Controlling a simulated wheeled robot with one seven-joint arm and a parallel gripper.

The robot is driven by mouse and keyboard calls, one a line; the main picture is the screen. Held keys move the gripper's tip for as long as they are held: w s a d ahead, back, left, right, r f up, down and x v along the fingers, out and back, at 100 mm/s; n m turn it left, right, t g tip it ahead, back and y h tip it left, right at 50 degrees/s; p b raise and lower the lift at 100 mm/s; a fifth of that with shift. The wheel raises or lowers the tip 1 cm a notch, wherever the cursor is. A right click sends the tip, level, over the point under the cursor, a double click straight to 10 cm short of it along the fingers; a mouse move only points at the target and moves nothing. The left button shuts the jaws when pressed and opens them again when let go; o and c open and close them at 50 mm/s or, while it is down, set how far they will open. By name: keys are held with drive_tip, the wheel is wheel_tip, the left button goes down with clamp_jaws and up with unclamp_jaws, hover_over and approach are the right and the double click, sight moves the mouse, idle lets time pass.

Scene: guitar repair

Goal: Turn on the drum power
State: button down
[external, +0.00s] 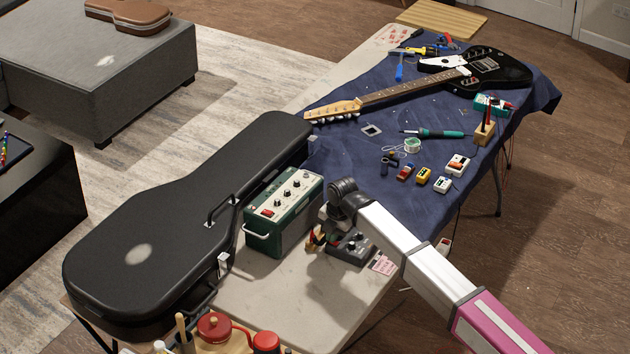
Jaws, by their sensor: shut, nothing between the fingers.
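I cannot tell for sure which device is the drum unit. A green amplifier-like box (284,216) with a pale control panel, several black knobs and a small red switch (267,213) stands on the table beside the guitar case. A small dark grey box with knobs (352,248) sits to its right. My gripper (317,240) points down between the two boxes and is shut with nothing held. My wrist partly hides it, and I cannot tell whether it touches either box. The switch position is too small to read.
A large black guitar case (190,225) lies left of the green box. A blue cloth (350,155) carries an electric guitar (480,68), a soldering iron (435,133) and several small pedals. Red containers (214,327) stand at the front edge. Bare table (300,310) shows in front.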

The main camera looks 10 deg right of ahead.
idle(0.3)
drive_tip(key=shift+w+a+f, duration=0.2)
drive_tip(key=shift+a+f, duration=0.05)
drive_tip(key=shift+f, duration=0.35)
drive_tip(key=shift+s+d, duration=0.55)
drive_tip(key=shift+s, duration=0.1)
wheel_tip(320, 180, up, 15)
drive_tip(key=d, duration=0.1)
drive_tip(key=f, duration=0.4)
drive_tip(key=a+f, duration=0.1)
drive_tip(key=f, duration=0.4)
drive_tip(key=w+f, duration=0.1)
drive_tip(key=f, duration=0.4)
drive_tip(key=shift+a, duration=0.3)
drive_tip(key=shift+r, duration=0.1)
